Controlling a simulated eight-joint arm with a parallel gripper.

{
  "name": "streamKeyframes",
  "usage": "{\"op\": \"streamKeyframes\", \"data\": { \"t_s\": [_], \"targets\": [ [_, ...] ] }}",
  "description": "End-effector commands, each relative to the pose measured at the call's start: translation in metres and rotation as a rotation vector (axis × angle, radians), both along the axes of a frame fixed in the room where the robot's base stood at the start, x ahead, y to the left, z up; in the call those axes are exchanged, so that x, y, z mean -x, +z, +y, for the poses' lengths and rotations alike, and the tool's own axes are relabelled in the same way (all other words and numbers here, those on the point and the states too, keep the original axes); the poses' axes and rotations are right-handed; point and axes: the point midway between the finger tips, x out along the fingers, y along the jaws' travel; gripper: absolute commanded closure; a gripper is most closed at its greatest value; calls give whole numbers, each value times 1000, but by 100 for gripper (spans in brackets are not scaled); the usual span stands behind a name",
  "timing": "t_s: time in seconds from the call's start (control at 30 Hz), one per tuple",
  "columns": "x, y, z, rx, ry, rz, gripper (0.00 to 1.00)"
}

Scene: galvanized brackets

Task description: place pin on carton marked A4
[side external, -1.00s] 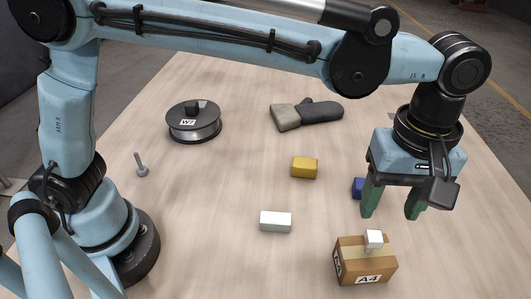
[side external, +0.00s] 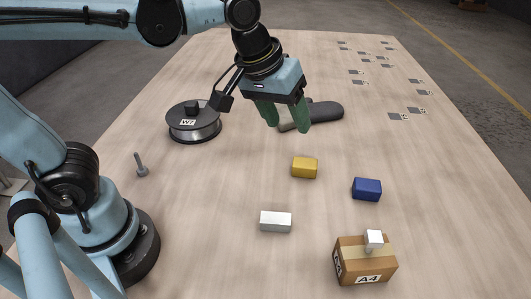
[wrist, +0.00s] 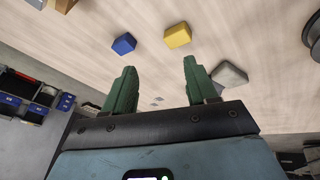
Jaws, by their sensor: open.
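The pin (side external: 141,166), a grey bolt-like piece with a wider head, is on the table at the left, near my base. The carton marked A4 (side external: 352,266) is a brown taped box at the front right. A small whitish block-like piece (side external: 374,239) sits on its top. My gripper (side external: 288,125) is open, with green fingers and nothing between them. The wrist view also shows my gripper (wrist: 160,66) empty; the pin is not visible there.
A yellow block (side external: 304,167), a blue block (side external: 367,189) and a white block (side external: 276,221) lie mid-table. A dark spool marked W2 (side external: 194,125) stands at the back left.

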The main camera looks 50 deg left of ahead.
Motion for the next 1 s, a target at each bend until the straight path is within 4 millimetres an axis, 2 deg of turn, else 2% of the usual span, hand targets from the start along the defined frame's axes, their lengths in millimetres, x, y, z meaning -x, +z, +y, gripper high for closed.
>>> {"op": "streamKeyframes", "data": {
  "t_s": [0.03,0.1,0.2,0.33,0.5,1.0],
  "targets": [
    [8,-7,20,-23,-24,-41,43],
    [17,-16,41,-65,-74,-99,43],
    [29,-29,65,-131,-134,-167,43],
    [40,-42,84,-200,-190,-224,43],
    [45,-49,93,-241,-222,-252,43],
    [45,-48,93,-241,-225,-251,43]
  ]
}}
